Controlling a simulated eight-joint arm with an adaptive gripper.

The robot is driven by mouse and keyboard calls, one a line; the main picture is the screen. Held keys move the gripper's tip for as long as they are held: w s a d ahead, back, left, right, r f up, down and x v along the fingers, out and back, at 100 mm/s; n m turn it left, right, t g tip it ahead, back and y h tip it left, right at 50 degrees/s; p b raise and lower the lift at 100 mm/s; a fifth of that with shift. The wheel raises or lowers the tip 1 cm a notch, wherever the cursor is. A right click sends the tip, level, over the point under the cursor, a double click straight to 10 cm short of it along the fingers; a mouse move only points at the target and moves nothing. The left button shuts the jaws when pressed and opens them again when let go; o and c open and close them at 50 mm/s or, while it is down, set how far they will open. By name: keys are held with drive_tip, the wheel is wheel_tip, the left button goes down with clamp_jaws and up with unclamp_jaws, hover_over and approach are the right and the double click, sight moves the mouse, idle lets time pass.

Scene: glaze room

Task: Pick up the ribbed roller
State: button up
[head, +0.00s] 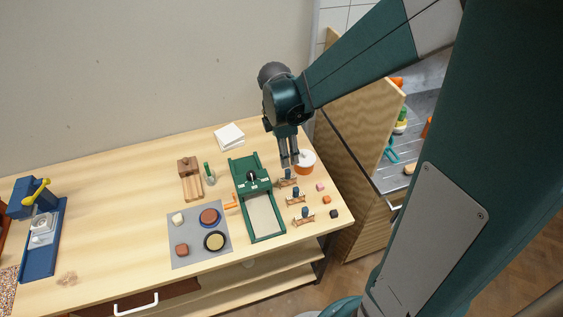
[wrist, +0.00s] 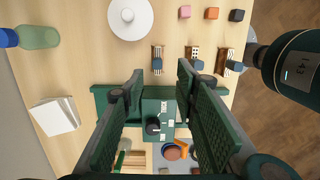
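Three small rollers on wooden stands stand in a row right of the green press. In the wrist view, the roller nearest the white round top (wrist: 157,57) seems striped along its length, like ribs. The middle one (wrist: 194,57) looks dotted, and the pattern of the far one (wrist: 226,58) is unclear. In the head view they are the back roller (head: 288,179), the middle one (head: 297,197) and the front one (head: 304,217); ribs cannot be made out there. My gripper (head: 289,161) points down above the back end of the row, open and empty; its fingers (wrist: 160,78) are apart.
The green press (head: 237,171) stands close left of the rollers. An orange pot with a white top (head: 304,163) is behind them. Small coloured cubes (head: 321,187) lie to their right. A grey mat (head: 186,257) and white stack (head: 229,136) are further left.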

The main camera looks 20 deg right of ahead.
hover_over(287, 171)
drive_tip(key=shift+s+a+f, duration=0.1)
drive_tip(key=shift+a+f, duration=0.05)
drive_tip(key=shift+f, duration=1.05)
drive_tip(key=shift+s+a+f, duration=0.1)
drive_tip(key=shift+a+f, duration=0.05)
drive_tip(key=shift+f, duration=1.05)
drive_tip(key=shift+f, duration=0.1)
drive_tip(key=shift+d+f, duration=0.2)
drive_tip(key=shift+f, duration=0.95)
drive_tip(key=shift+f, duration=0.15)
drive_tip(key=shift+w+d+f, duration=0.15)
drive_tip(key=shift+f, duration=1.1)
drive_tip(key=shift+w+d+f, duration=0.1)
drive_tip(key=shift+f, duration=1.1)
clamp_jaws()
